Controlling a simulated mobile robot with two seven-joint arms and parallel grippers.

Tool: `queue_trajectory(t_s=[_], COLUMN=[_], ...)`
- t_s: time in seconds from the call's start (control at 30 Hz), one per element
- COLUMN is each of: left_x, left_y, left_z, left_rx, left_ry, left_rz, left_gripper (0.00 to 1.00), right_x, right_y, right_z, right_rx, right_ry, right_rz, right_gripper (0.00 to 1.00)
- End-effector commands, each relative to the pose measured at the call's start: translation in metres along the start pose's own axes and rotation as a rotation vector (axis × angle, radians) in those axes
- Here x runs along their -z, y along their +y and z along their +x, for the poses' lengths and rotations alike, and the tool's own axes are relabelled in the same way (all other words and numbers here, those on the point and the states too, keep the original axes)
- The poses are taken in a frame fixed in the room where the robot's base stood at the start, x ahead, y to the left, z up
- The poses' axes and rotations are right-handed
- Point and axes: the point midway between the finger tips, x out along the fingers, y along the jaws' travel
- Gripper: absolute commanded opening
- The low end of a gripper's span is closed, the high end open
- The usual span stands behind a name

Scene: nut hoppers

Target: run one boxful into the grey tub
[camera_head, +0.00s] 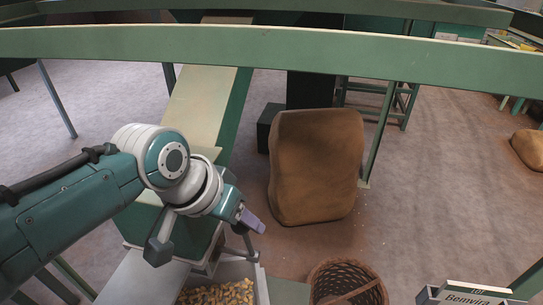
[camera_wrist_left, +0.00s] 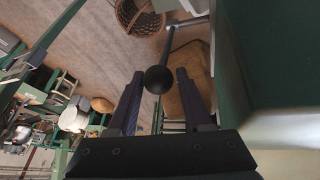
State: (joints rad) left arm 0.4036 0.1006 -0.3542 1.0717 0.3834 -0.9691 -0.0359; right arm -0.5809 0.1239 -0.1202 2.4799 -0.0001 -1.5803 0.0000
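My left gripper (camera_head: 251,220) is in front of the green hopper housing (camera_head: 180,232) in the head view. In the left wrist view its two dark fingers (camera_wrist_left: 159,73) are apart, with a black ball knob (camera_wrist_left: 158,80) on a grey rod (camera_wrist_left: 167,45) showing between the tips. Gaps show on both sides of the knob, and I cannot tell how deep it sits. A light grey tub (camera_head: 262,284) stands below at the bottom edge, partly cut off, with yellow-brown nuts (camera_head: 217,293) in it. My right gripper is not in view.
A wicker basket (camera_head: 347,284) stands right of the tub and also shows in the left wrist view (camera_wrist_left: 138,17). A big brown sack (camera_head: 316,165) is behind it. A green beam (camera_head: 300,48) crosses the top. A "Bemvira" sign (camera_head: 472,296) is at lower right. Open floor lies at right.

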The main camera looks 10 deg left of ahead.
Motion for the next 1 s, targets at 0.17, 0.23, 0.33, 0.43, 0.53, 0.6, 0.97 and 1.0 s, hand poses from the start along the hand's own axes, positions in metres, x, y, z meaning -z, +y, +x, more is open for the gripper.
queue_trajectory(t_s=[0.17,0.23,0.33,0.43,0.53,0.6,0.97,1.0], left_x=[-0.002,-0.003,-0.003,-0.003,-0.002,-0.002,-0.002,-0.002], left_y=[0.0,0.0,0.0,0.001,0.001,0.001,0.001,0.0], left_z=[0.001,0.001,0.001,-0.001,-0.008,-0.017,-0.077,-0.082], left_rx=[-0.001,-0.001,-0.001,-0.001,-0.002,-0.001,-0.001,-0.001], left_ry=[-0.006,-0.007,-0.009,-0.009,-0.007,-0.009,-0.007,-0.006], left_rz=[-0.001,-0.001,-0.001,-0.001,-0.001,-0.002,0.0,0.0], left_gripper=[0.71,0.71,0.71,0.71,0.71,0.71,0.71,0.71], right_x=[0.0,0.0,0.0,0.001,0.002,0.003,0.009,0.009], right_y=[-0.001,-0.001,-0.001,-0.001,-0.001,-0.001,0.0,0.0], right_z=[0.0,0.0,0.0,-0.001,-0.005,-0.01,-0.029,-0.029], right_rx=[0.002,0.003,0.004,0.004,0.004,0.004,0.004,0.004], right_ry=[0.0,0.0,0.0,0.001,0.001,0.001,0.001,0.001], right_rz=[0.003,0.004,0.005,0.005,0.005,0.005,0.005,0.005], right_gripper=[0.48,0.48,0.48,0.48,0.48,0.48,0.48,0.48])
